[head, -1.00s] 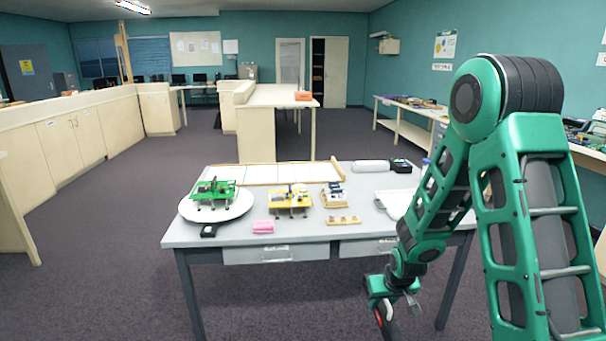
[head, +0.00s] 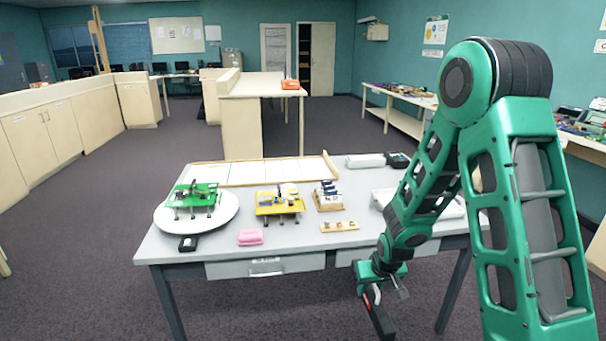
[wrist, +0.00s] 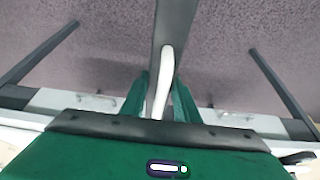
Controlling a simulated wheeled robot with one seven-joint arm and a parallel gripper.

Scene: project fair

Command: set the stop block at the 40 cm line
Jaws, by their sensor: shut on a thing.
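My gripper (head: 371,293) hangs low in front of the table's right front side, below the tabletop. It is shut on a long dark bar (head: 382,319) with a red edge, which points down. In the wrist view, a greyish bar (wrist: 176,28) with a white strip (wrist: 163,85) runs between my green fingers (wrist: 160,98). I cannot tell whether this bar is the stop block. A white board (head: 262,172) with thin cross lines and wooden edging lies along the table's back. Its line labels are too small to read, so the 40 cm line cannot be picked out.
The grey table (head: 300,243) carries a white round plate (head: 230,212) with a green model (head: 196,194), a yellow model (head: 279,204), a pink block (head: 250,237), a wooden holder (head: 328,199) and a white tray (head: 447,209). Drawers front it. Floor around is clear.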

